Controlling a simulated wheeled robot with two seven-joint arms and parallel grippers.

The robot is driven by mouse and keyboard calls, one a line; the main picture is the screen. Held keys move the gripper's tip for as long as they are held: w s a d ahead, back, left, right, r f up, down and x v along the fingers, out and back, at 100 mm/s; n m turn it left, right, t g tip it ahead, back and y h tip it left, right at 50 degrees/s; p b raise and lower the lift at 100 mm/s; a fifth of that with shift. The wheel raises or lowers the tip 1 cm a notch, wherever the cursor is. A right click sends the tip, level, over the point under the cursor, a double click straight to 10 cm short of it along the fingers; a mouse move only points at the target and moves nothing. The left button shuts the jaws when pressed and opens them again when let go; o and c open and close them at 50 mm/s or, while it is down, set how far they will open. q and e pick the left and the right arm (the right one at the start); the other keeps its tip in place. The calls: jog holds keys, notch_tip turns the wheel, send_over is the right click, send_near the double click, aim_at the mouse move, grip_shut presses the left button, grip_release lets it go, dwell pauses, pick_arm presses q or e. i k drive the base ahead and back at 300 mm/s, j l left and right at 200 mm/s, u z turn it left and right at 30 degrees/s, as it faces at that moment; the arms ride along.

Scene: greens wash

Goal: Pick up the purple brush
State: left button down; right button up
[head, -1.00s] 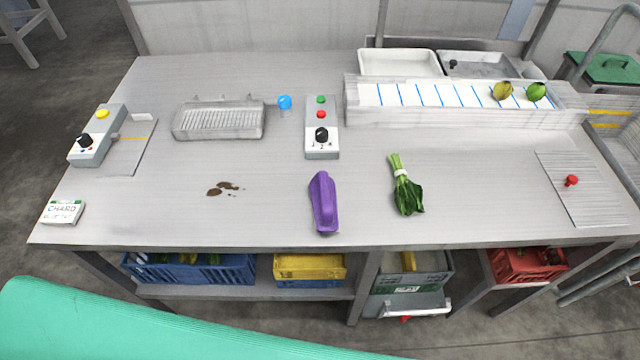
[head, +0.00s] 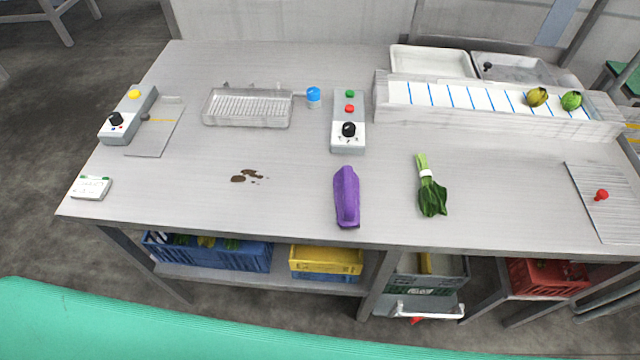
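The purple brush (head: 346,197) lies on the grey table (head: 290,205) near its front edge, right of the middle in the head view. Its long axis points roughly from front to back. Nothing touches it. Neither of my grippers shows in the head view.
A bunch of greens (head: 431,190) lies right of the brush. A control box (head: 348,138) with buttons and a knob stands behind it. Brown dirt spots (head: 249,176) lie left. A wire tray (head: 247,107) and a conveyor (head: 495,108) stand farther back. Crates (head: 327,261) sit below the table.

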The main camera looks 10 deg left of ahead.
aim_at(345, 181)
jog(key=k+j+z, duration=0.15)
jog(key=j+z, duration=0.2)
jog(key=k+j+z, duration=0.2)
jog(key=z, duration=0.15)
jog(key=k+j+z, duration=0.15)
jog(key=z, duration=0.15)
